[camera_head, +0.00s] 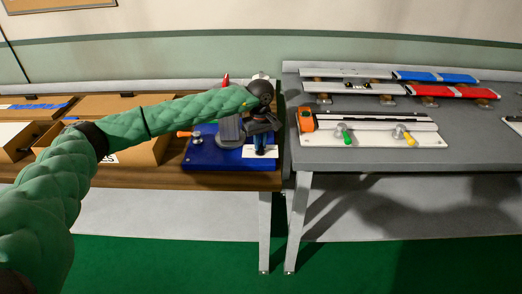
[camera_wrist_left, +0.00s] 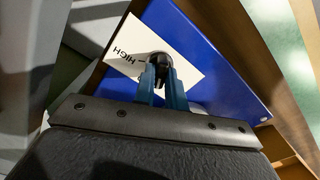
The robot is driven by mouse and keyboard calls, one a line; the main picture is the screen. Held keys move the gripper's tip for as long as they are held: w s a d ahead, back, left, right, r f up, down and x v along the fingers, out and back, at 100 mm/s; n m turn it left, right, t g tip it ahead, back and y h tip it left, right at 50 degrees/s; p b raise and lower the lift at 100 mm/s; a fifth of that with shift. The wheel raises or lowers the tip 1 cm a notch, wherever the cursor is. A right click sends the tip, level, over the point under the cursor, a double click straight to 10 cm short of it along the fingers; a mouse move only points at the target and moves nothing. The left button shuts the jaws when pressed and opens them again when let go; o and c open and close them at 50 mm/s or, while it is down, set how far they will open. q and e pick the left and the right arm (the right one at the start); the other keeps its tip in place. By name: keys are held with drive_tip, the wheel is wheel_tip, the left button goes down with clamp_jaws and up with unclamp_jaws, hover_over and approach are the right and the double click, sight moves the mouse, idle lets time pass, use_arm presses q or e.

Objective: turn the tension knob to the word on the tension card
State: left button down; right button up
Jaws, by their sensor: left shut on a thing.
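The blue device base (camera_head: 213,158) stands at the right end of the wooden bench. My left gripper (camera_head: 262,140) is over its right part, pointing down. In the left wrist view my left gripper (camera_wrist_left: 163,84) is shut on a black knob (camera_wrist_left: 159,60). The knob stands on a white card (camera_wrist_left: 185,59), which also shows in the head view (camera_head: 262,153). The word HIGH and a short line beside it read upside down on the card. The rest of the card is hidden by knob and fingers. The knob's pointing direction cannot be told. My right gripper is out of view.
An orange-handled lever (camera_head: 186,134) and a grey block (camera_head: 230,131) are on the base left of my gripper. Cardboard boxes (camera_head: 150,146) stand further left. The grey table (camera_head: 380,158) to the right, across a narrow gap, carries profiles and a white clamp fixture (camera_head: 373,138).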

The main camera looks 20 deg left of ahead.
use_arm(q)
drive_tip(key=shift+f+m+b, duration=0.1)
drive_tip(key=shift+m+b, duration=0.7)
drive_tip(key=shift+m, duration=0.3)
drive_tip(key=shift+b, duration=0.3)
drive_tip(key=shift+m, duration=0.3)
drive_tip(key=shift+m+b, duration=1.1)
drive_tip(key=shift+b, duration=0.1)
drive_tip(key=c, duration=1.3)
unclamp_jaws()
drive_tip(key=shift+r, duration=0.2)
drive_tip(key=shift+r+p, duration=0.6)
drive_tip(key=shift+r, duration=2.8)
